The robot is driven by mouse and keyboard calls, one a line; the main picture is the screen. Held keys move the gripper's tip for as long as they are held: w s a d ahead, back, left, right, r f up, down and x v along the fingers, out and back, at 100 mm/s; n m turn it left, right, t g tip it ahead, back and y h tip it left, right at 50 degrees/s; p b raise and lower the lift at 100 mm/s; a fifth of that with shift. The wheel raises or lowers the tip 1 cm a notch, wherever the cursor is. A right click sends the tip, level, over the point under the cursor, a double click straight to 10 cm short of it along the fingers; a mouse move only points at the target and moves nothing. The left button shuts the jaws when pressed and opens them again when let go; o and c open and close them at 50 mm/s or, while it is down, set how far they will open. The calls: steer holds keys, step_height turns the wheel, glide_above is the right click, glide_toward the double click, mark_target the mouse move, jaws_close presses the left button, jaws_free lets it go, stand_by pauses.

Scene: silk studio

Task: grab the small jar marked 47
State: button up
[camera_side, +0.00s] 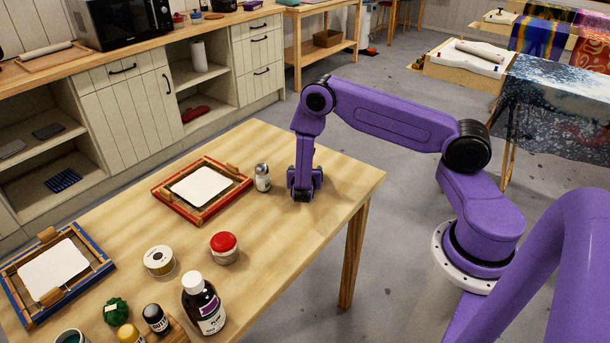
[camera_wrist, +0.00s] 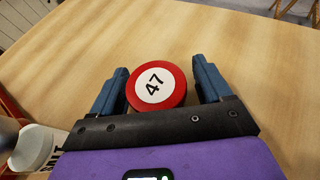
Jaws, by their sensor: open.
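A small jar with a red lid and a white disc marked 47 (camera_wrist: 157,86) stands on the table in the wrist view. My gripper (camera_wrist: 161,82) is open, with one blue finger on each side of the lid. A narrow gap shows at the right finger; the left finger is very close to the lid, and I cannot tell if they touch. In the side view my gripper (camera_side: 303,186) is down at the table's far right part, and the marked jar is hidden there.
A small silver-capped bottle (camera_side: 262,178) stands just left of my gripper, beside a red frame (camera_side: 162,191). Bare table (camera_side: 290,232) lies in front.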

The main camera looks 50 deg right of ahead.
steer(key=c, duration=1.1)
